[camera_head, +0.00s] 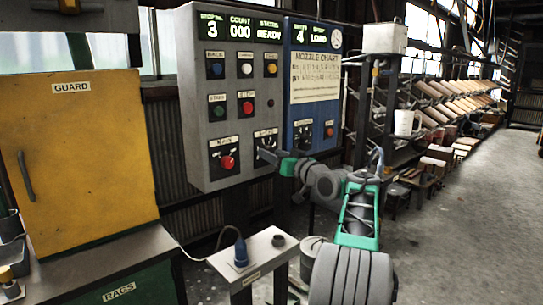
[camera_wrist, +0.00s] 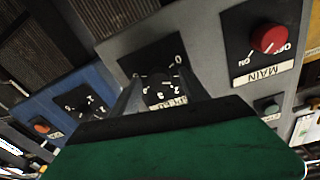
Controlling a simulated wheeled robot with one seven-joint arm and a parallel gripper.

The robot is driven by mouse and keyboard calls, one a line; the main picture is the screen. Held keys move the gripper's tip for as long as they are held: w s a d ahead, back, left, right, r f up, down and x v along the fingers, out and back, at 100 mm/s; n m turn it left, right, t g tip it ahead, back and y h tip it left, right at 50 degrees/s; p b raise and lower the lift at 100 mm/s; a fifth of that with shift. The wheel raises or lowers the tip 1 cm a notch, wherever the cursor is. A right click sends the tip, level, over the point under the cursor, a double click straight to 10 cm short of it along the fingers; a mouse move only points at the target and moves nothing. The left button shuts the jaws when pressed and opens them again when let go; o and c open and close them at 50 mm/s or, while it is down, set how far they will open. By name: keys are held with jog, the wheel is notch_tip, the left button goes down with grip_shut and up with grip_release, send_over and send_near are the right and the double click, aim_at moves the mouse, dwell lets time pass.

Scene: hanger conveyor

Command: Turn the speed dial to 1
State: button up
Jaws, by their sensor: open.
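The speed dial (camera_wrist: 158,86) is a dark knob on a black square plate with white numerals on the lower right of the grey control panel (camera_head: 217,50). In the wrist view the panel appears turned over, and the dial's setting is too small to read. Its label is partly covered by my gripper. In the head view the dial's plate (camera_head: 266,134) shows just above my gripper (camera_head: 267,155). My gripper is open in front of the dial, with its fingers on either side of the knob in the wrist view. Contact with the knob cannot be told.
A red MAIN switch (camera_head: 228,162) sits left of the dial; it also shows in the wrist view (camera_wrist: 270,38). A blue panel (camera_head: 313,60) with its own dial (camera_head: 303,135) adjoins on the right. A small stand (camera_head: 255,262) with a blue plug is below. Floor at right is clear.

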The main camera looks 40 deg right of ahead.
jog(key=shift+s, duration=0.1)
jog(key=s, duration=0.7)
jog(key=shift+s+a+f, duration=0.15)
jog(key=shift+s+f, duration=0.1)
jog(key=shift+s, duration=0.05)
